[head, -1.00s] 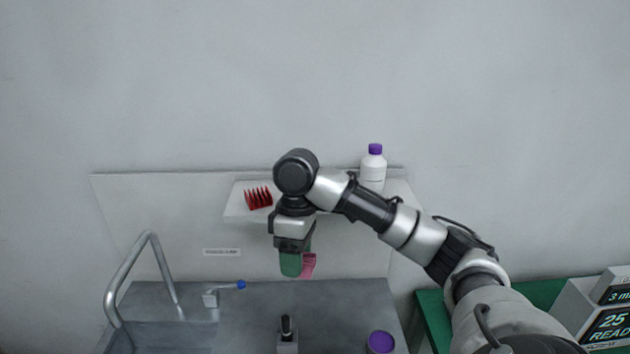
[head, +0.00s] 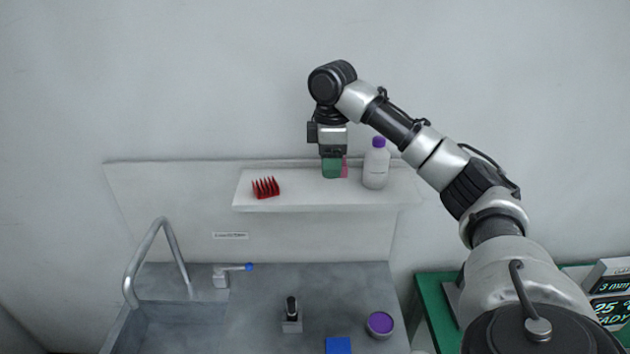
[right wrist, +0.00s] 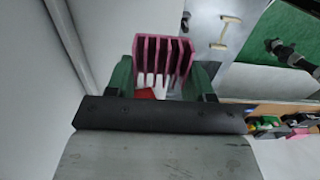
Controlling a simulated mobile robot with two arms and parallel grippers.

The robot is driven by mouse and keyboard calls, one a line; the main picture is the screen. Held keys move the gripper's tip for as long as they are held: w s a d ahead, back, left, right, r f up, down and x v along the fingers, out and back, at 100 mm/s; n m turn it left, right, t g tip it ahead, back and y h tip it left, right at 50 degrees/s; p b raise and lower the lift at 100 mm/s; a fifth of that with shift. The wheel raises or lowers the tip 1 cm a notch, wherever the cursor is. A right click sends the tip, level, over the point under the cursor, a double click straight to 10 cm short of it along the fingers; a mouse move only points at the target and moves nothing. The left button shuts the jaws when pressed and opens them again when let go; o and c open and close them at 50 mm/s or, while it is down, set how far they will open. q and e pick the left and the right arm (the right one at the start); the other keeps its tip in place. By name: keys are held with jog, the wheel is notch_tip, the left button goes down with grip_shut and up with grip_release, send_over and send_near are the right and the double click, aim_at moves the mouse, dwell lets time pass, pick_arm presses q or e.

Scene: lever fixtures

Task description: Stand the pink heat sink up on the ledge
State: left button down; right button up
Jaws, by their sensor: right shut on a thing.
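The pink heat sink (right wrist: 163,55) is between the green fingers of my right gripper (right wrist: 160,85) in the right wrist view, its fins pointing back toward the gripper. In the head view, my right gripper (head: 333,167) points down over the white ledge (head: 300,199), and only a thin strip of the pink heat sink (head: 345,168) shows beside the green finger. I cannot tell whether the heat sink touches the ledge. My left gripper is not in view.
A red finned heat sink (head: 265,187) lies on the ledge to the left. A white bottle with a purple cap (head: 376,168) stands close to the right of my gripper. Below are a counter with a tap (head: 160,250), a purple-topped jar (head: 380,324) and a blue block (head: 338,345).

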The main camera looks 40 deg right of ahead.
aim_at(314, 192)
jog(key=w+f, duration=0.1)
jog(key=w+a+f+p, duration=0.1)
jog(key=w, duration=0.1)
jog(key=shift+w+a, duration=0.2)
jog(key=shift+w, duration=0.1)
notch_tip(314, 192, down, 4)
jog(key=shift+r+p, duration=0.15)
jog(key=shift+p, duration=0.95)
jog(key=shift+f, duration=0.35)
jog(key=shift+f, duration=0.1)
jog(key=o, duration=0.9)
